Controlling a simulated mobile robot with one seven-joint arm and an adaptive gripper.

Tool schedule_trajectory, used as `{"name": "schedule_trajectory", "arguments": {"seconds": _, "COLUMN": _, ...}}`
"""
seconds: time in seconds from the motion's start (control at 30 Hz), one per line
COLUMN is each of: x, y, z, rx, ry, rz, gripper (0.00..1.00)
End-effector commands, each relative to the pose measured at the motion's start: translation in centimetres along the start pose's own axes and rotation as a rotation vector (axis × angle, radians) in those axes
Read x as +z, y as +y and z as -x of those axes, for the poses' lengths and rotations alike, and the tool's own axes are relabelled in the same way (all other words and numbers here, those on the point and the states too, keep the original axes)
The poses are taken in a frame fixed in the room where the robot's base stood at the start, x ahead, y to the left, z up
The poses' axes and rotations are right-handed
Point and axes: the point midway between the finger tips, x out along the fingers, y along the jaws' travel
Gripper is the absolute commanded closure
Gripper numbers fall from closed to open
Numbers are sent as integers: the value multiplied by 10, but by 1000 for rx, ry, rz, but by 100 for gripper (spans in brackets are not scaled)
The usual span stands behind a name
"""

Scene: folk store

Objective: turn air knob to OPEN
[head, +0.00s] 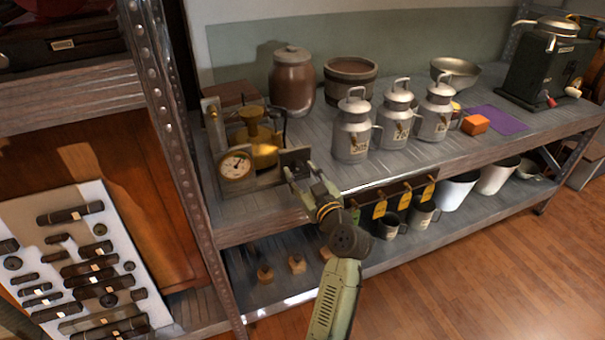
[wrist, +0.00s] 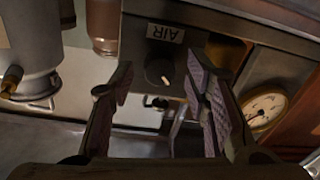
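The air knob (wrist: 158,74) is dark and round with a pale mark, on a dark panel under a label reading AIR (wrist: 165,33) in the wrist view. An OPEN marking cannot be read. My gripper (wrist: 160,88) is open, its two ridged fingers on either side of the knob in the picture. I cannot tell whether they touch it. In the head view my gripper (head: 295,162) is at the right side of the brass apparatus (head: 257,140) and hides the knob. The apparatus's round gauge (head: 236,165) also shows in the wrist view (wrist: 264,110).
Several milk cans, the nearest (head: 352,130), stand right of my gripper on the shelf (head: 290,210). A brown jar (head: 292,80) stands behind. A metal post (head: 175,100) rises at the left. A rack with yellow tags (head: 380,207) and mugs is below.

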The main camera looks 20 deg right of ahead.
Motion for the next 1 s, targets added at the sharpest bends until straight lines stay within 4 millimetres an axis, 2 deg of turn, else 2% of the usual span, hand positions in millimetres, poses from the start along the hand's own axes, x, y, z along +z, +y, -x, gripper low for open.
{"name": "schedule_trajectory", "arguments": {"seconds": 0.07, "x": 0, "y": 0, "z": 0, "rx": 0, "ry": 0, "rz": 0, "gripper": 64}}
{"name": "schedule_trajectory", "arguments": {"seconds": 0.6, "x": 0, "y": 0, "z": 0, "rx": 0, "ry": 0, "rz": 0, "gripper": 100}}
{"name": "schedule_trajectory", "arguments": {"seconds": 1.0, "x": 1, "y": 0, "z": 0, "rx": 0, "ry": 2, "rz": -58, "gripper": 100}}
